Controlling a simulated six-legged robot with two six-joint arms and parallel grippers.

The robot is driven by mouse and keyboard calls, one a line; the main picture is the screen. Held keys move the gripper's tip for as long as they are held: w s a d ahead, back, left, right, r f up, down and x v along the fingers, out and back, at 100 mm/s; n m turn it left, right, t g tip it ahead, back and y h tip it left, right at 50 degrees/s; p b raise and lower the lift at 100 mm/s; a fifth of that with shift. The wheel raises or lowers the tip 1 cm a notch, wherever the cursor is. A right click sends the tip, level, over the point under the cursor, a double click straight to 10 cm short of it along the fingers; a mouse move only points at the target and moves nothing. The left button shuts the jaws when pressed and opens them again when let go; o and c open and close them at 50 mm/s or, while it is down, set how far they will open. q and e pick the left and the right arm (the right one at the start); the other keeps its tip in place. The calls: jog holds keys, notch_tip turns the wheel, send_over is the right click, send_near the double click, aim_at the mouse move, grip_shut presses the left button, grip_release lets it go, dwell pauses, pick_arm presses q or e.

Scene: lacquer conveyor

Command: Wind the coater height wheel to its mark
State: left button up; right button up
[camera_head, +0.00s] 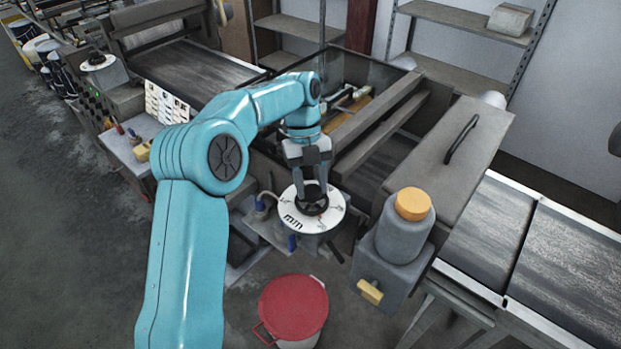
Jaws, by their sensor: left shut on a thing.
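The coater height wheel is a small black handwheel (314,207) over a round white dial (292,216) marked "min". It stands at the front of the coater, in the middle of the head view. My left gripper (311,184) points down from above, shut on the black handwheel. The fingers and wrist cover part of the wheel, and I cannot read where it stands against the marks. My right gripper is not in view.
A red-lidded bucket (293,307) stands on the floor below the dial. A grey bottle with an orange cap (413,204) stands to the right. A grey cover with a black handle (450,150) and the conveyor (570,265) lie further right.

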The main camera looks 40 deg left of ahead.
pick_arm(q)
jog(key=shift+m, duration=0.6)
jog(key=o, duration=1)
jog(key=shift+v, duration=3.75)
jog(key=shift+w+d, duration=0.1)
